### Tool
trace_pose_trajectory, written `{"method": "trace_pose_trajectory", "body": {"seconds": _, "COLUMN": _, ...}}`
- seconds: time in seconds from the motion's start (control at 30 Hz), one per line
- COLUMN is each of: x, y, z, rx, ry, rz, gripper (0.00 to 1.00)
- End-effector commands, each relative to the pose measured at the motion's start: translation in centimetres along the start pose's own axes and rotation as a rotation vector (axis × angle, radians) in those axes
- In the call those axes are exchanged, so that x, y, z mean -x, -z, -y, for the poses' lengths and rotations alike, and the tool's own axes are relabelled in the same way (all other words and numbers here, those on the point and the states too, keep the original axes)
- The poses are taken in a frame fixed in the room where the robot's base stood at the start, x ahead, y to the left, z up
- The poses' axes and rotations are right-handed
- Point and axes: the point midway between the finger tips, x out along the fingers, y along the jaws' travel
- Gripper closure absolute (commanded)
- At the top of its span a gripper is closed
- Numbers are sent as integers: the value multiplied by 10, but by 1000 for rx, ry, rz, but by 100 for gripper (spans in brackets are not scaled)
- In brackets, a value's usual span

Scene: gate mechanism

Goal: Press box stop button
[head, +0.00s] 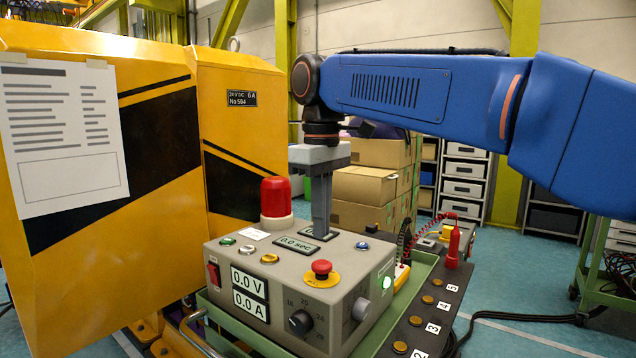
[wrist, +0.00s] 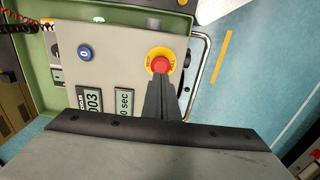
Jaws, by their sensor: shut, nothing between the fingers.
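The grey control box (head: 260,331) stands in the middle of the head view. On its top are a red mushroom button on a yellow ring (head: 321,268) and a small blue button (head: 361,246). In the wrist view the blue button (wrist: 85,52) is marked 0, and the red button (wrist: 161,64) shows just beyond my fingertips. My gripper (head: 320,232) is shut and empty, pointing down over the rear of the box top, behind the red button in the head view. Its fingers (wrist: 160,82) hide part of the top. I see no contact with either button.
A red beacon (head: 276,197) stands left of my gripper on the box. Green, white and yellow buttons (head: 246,250) and displays share the top. A yellow cabinet (head: 241,140) rises at the left. A red probe (head: 453,245) stands on the numbered strip at the right.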

Motion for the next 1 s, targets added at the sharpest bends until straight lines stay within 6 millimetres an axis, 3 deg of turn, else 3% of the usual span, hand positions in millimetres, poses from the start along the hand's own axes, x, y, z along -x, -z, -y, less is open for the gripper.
{"method": "trace_pose_trajectory", "body": {"seconds": 0.2, "x": 44, "y": 1, "z": 0, "rx": 0, "ry": -1, "rz": -3, "gripper": 100}}
{"method": "trace_pose_trajectory", "body": {"seconds": 0.43, "x": 74, "y": 1, "z": 0, "rx": 0, "ry": -1, "rz": -3, "gripper": 100}}
{"method": "trace_pose_trajectory", "body": {"seconds": 1.0, "x": 83, "y": 0, "z": 0, "rx": 0, "ry": -1, "rz": -2, "gripper": 100}}
